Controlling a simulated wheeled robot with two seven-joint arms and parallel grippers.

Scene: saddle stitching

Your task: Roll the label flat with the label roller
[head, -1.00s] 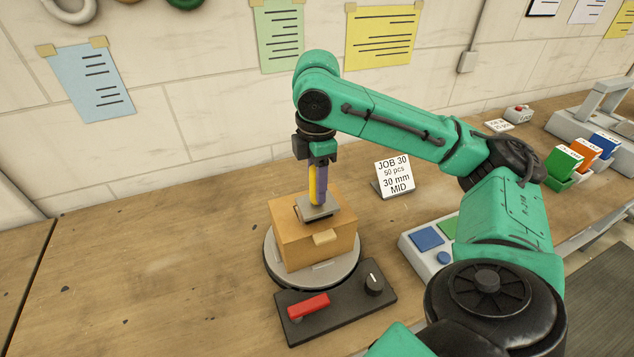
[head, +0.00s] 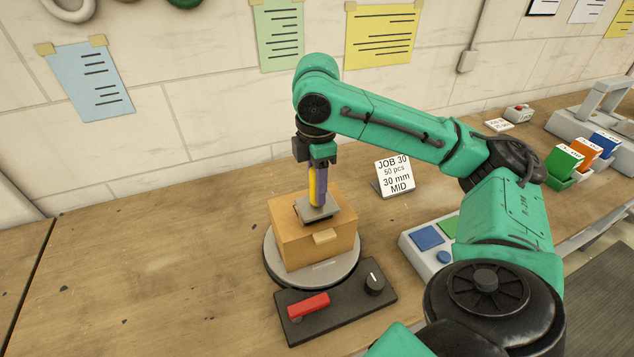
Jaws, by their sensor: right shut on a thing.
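My right gripper (head: 317,172) points down over a brown cardboard box (head: 300,243). It is shut on a tool with a yellow-and-purple upright handle (head: 318,187), which I take to be the label roller. The tool's lower end is at a grey plate-like piece (head: 317,211) on the box top; I cannot tell whether that piece is part of the tool. The label cannot be made out clearly. The box sits on a round grey turntable (head: 338,275). My left gripper is not in view.
A black control panel (head: 340,318) with a red lever (head: 308,305) and a knob stands in front of the turntable. A job card (head: 394,176) stands behind right. A button box (head: 428,240) is at right. The table's left side is clear.

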